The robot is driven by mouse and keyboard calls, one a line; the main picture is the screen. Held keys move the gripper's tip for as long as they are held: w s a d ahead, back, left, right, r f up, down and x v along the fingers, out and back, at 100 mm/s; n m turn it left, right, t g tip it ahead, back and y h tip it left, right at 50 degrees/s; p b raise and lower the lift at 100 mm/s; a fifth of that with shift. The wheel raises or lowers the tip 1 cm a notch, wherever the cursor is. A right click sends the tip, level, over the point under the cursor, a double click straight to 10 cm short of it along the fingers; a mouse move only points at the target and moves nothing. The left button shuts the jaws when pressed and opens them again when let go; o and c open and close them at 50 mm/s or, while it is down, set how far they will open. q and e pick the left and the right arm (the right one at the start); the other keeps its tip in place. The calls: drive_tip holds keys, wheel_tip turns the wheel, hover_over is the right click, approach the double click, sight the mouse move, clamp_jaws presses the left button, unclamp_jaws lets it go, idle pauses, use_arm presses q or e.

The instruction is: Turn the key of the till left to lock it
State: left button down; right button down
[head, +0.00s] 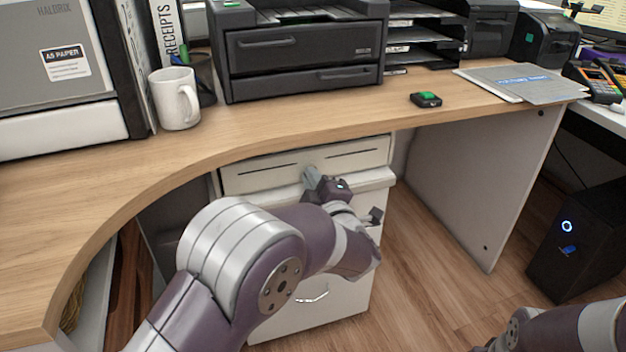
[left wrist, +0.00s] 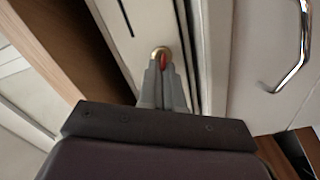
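The till (head: 350,158) is a white drawer unit under the wooden counter, with a dark slot along its front. In the left wrist view, the till front (left wrist: 128,42) carries a round brass lock (left wrist: 160,51) with a red key (left wrist: 163,62) in it. My left gripper (left wrist: 162,66) is at the lock, its two grey fingers close together with the red key between their tips. In the head view my left gripper (head: 312,178) is at the till front, and the key and lock are hidden there. My right gripper is not in view.
A white cabinet with a curved metal handle (head: 312,296) stands below the till. The counter (head: 240,130) overhangs it, with a mug (head: 175,98), a printer (head: 300,60) and a small black device (head: 426,99) on top. A black computer case (head: 575,240) stands right. Floor between is clear.

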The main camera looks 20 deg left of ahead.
use_arm(q)
drive_tip(key=c, duration=1.3)
unclamp_jaws()
drive_tip(key=p+v, duration=0.5)
drive_tip(key=v, duration=0.7)
drive_tip(key=shift+s+d+f, duration=0.1)
drive_tip(key=shift+s+d, duration=0.1)
drive_tip(key=shift+s, duration=0.1)
